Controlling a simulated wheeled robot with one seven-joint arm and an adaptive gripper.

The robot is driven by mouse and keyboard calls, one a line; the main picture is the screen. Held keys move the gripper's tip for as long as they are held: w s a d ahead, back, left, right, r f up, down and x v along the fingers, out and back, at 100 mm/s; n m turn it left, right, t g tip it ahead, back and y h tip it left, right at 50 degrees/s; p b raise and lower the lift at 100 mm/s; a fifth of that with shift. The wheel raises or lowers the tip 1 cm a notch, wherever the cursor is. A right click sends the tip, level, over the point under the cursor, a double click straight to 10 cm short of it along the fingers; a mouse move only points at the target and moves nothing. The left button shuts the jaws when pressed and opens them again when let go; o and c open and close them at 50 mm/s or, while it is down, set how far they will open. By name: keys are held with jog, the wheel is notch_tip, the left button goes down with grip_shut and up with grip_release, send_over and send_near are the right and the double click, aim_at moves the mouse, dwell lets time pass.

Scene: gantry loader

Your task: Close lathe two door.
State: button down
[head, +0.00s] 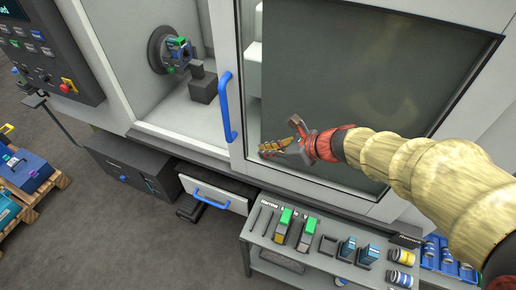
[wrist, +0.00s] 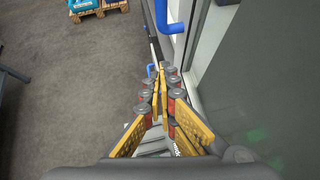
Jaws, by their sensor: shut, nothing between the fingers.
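The lathe door (head: 242,165) is a pale framed sliding panel with a dark window (head: 340,85). It stands partly open, and the chuck (head: 172,50) shows in the gap to its left. A vertical blue handle (head: 225,108) is on the door's left edge; part of it also shows at the top of the wrist view (wrist: 172,20). My gripper (head: 266,142) is in front of the window, right of and a little below the handle, apart from it. In the wrist view my gripper (wrist: 160,80) is shut and empty, with the door frame to its right.
A control panel (head: 45,50) is at the upper left. A tool table (head: 262,240) with several holders stands below the door. A drawer with a blue handle (head: 210,200) sits below the opening. Pallets with boxes (head: 25,170) are at the far left. Floor is clear at the lower left.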

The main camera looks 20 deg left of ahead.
jog(key=w+a+f+b, duration=0.1)
jog(key=a+f, duration=0.3)
jog(key=a, duration=0.5)
jog(key=shift+w+a+f+b, duration=0.25)
jog(key=shift+w+a+b, duration=0.15)
jog(key=shift+w, duration=0.5)
jog(key=shift+a, duration=0.15)
